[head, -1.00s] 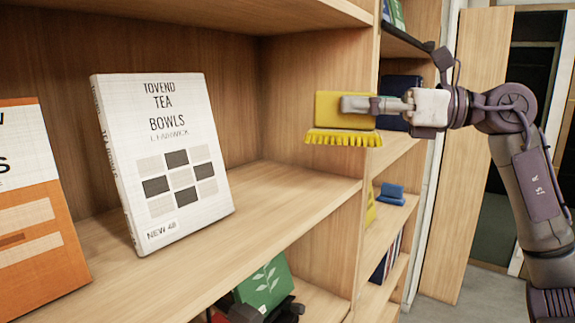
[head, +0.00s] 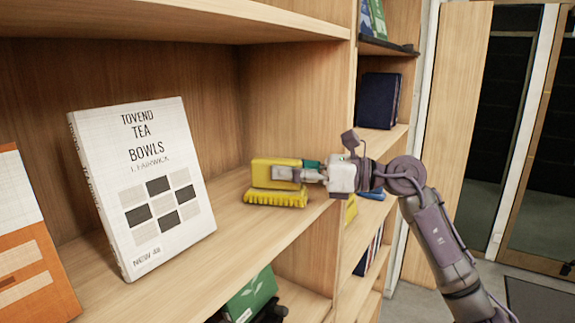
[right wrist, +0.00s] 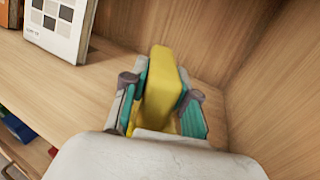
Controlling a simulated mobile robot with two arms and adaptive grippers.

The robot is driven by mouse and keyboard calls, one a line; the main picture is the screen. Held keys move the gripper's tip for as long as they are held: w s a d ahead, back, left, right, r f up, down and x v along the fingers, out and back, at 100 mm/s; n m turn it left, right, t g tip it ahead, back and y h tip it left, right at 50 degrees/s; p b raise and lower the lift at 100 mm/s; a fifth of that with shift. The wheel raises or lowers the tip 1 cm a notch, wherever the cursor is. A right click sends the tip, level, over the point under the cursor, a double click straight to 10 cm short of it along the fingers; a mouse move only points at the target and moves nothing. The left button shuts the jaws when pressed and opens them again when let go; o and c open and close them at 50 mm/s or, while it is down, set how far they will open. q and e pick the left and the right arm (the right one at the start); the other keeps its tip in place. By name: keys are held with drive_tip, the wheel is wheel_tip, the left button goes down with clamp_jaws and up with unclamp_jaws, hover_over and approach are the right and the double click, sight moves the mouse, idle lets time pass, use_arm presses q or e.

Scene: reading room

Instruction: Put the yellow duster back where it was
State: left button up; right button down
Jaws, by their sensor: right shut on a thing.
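The yellow duster (head: 275,197) has a block-like body with a fringe of yellow bristles along its underside. It is upright, bristles down, at or just above the wooden shelf (head: 225,232), near the shelf's right end; I cannot tell if the bristles touch. My right gripper (head: 290,174) is shut on the duster's body from the right. In the right wrist view the duster (right wrist: 165,90) stands between the two teal-padded fingers (right wrist: 165,105). My left gripper is not clearly in view; a dark shape at the bottom of the head view is unclear.
A white book titled "Tea Bowls" (head: 150,185) leans upright left of the duster, with bare shelf between. An orange and white book (head: 30,270) is further left. A wooden divider (head: 305,120) closes the right side. A green book (head: 252,293) is below.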

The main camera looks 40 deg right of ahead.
use_arm(q)
drive_tip(key=shift+s+d, duration=0.15)
use_arm(e)
drive_tip(key=shift+f+b, duration=0.2)
drive_tip(key=shift+b, duration=0.1)
use_arm(q)
drive_tip(key=shift+s+d+f, duration=0.1)
drive_tip(key=shift+f, duration=0.15)
use_arm(e)
drive_tip(key=c, duration=0.9)
unclamp_jaws()
drive_tip(key=shift+r, duration=0.1)
drive_tip(key=shift+r+p, duration=0.2)
drive_tip(key=shift+p, duration=0.1)
drive_tip(key=shift+s+d+f+b, duration=0.2)
drive_tip(key=shift+b, duration=0.15)
use_arm(q)
wheel_tip(320, 180, down, 8)
drive_tip(key=b, duration=0.7)
drive_tip(key=shift+r, duration=0.2)
use_arm(e)
drive_tip(key=v, duration=1.1)
drive_tip(key=shift+s+r, duration=0.2)
drive_tip(key=shift+s, duration=0.05)
drive_tip(key=shift+d, duration=0.1)
